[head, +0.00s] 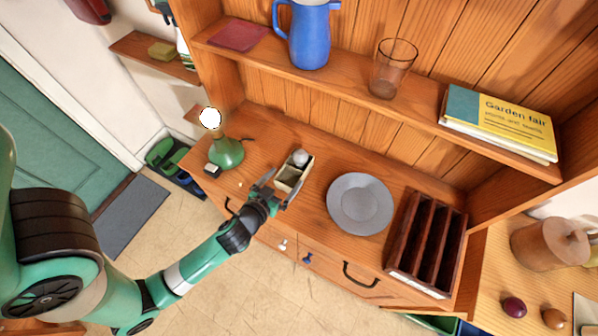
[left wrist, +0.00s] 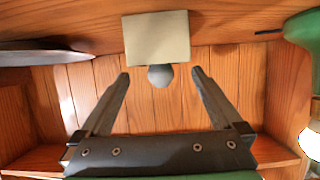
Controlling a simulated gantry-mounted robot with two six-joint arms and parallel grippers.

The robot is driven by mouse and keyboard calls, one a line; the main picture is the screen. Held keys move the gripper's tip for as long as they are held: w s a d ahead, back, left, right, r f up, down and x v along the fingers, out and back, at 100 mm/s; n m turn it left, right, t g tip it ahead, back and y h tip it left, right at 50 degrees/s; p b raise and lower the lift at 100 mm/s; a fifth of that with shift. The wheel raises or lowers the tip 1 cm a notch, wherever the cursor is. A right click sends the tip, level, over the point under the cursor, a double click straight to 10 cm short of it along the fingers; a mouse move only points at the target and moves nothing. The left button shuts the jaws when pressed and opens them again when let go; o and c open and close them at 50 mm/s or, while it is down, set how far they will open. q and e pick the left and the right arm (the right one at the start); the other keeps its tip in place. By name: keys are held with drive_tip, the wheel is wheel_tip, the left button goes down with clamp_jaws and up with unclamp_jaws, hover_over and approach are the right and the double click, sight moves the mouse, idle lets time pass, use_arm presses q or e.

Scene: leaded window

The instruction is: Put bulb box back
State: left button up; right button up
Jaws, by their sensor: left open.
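The bulb box (head: 285,185) is a small, open cream box with a pale round bulb (head: 301,157) at its far end. It sits on the hutch counter between the green lamp and the grey plate. In the left wrist view the box (left wrist: 157,37) shows at top centre, with the bulb (left wrist: 160,77) just below it. My left gripper (head: 281,184) is open at the near side of the box. In the left wrist view its fingertips (left wrist: 160,71) are spread on either side of the bulb. I cannot tell whether they touch the box. My right gripper is not in view.
A grey plate (head: 360,204) and a dark slotted rack (head: 428,240) are right. The shelf above holds a blue jug (head: 308,36), a glass (head: 391,68) and books (head: 498,123).

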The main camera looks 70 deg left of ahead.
sight(294, 169)
use_arm(q)
drive_tip(key=shift+x, duration=3.75)
drive_tip(key=shift+s, duration=0.1)
drive_tip(key=c, duration=1.2)
drive_tip(key=shift+o, duration=0.2)
drive_tip(key=shift+r, duration=0.55)
wheel_tip(294, 169, up, 3)
drive_tip(key=shift+s+f+p, duration=0.1)
drive_tip(key=shift+s+p, duration=0.1)
drive_tip(key=shift+p, duration=0.6)
drive_tip(key=s+d+r+p, duration=0.1)
drive_tip(key=s+r+p, duration=0.2)
drive_tip(key=r, duration=0.3)
drive_tip(key=shift+s+d, duration=0.2)
drive_tip(key=shift+s, duration=0.7)
drive_tip(key=s+r, duration=0.1)
drive_tip(key=s, duration=0.1)
drive_tip(key=s+d+r+p, duration=0.1)
drive_tip(key=s, duration=0.2)
drive_tip(key=s+d+r, duration=0.1)
drive_tip(key=s, duration=0.2)
drive_tip(key=shift+s+d, duration=0.15)
drive_tip(key=shift+d, duration=0.05)
